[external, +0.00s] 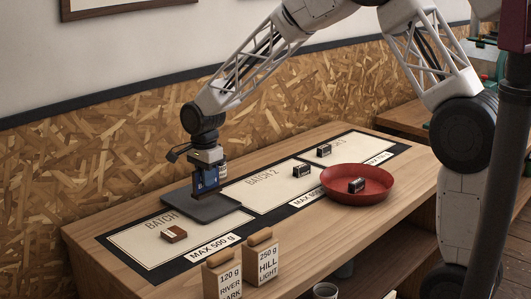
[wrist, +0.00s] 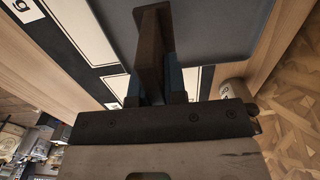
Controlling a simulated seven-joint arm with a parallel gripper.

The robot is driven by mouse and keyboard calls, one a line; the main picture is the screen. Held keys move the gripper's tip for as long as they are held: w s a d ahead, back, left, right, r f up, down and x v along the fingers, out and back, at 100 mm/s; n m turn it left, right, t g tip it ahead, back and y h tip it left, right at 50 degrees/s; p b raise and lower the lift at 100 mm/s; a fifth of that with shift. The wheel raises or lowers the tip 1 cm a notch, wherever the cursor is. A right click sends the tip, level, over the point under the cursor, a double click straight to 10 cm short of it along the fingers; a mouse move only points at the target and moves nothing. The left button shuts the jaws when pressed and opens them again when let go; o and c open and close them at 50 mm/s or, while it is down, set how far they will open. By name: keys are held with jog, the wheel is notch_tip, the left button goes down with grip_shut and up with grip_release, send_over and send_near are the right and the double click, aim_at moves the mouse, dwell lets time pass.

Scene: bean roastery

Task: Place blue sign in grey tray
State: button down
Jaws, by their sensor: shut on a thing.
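The grey tray (external: 228,206) lies flat on the bench at the far left, over part of the first batch panel. My gripper (external: 207,186) points down above it and is shut on the blue sign (external: 209,181), whose blue face shows just over the tray. In the wrist view a dark brown upright piece stands between blue strips, and the grey tray (wrist: 215,30) fills the space behind it. My gripper hides part of the sign. I cannot tell whether the sign's bottom touches the tray.
Two bags, River Dark (external: 222,277) and Hill Light (external: 263,260), stand at the front. A red bowl (external: 338,195) with a small dark block is at right. Two more dark blocks lie on the batch panels.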

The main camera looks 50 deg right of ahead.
jog(key=shift+w+a+f, duration=0.15)
jog(key=shift+w, duration=1.4)
jog(key=shift+f, duration=0.1)
jog(key=shift+f, duration=1.65)
jog(key=shift+f, duration=0.15)
jog(key=c, duration=1.2)
grip_release()
jog(key=shift+o, duration=0.2)
notch_tip(320, 180, up, 12)
